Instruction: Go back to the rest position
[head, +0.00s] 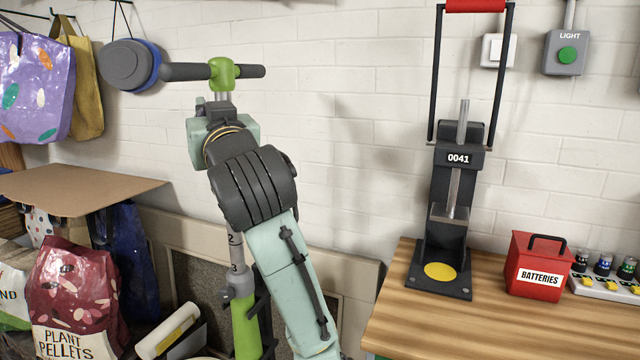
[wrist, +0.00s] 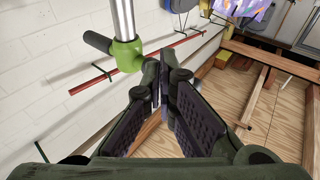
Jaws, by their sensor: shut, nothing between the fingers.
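My gripper (wrist: 162,82) shows in the wrist view, its two dark ridged fingers meeting at the tips with nothing held. In the head view my mint-green arm rises through the middle of the picture; the arm hides the gripper's fingers there. A green T-joint with dark grips on a metal pole (head: 222,73) shows above and behind my arm. A green and grey tube marked 2 and 3 (head: 240,290) stands lower down, left of my forearm.
A wooden bench (head: 480,325) at right carries a black press (head: 440,255) numbered 0041, a red batteries box (head: 537,262) and a battery rack (head: 610,285). At left are a cardboard sheet (head: 75,187) and a plant pellets bag (head: 75,300). White brick wall stands behind.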

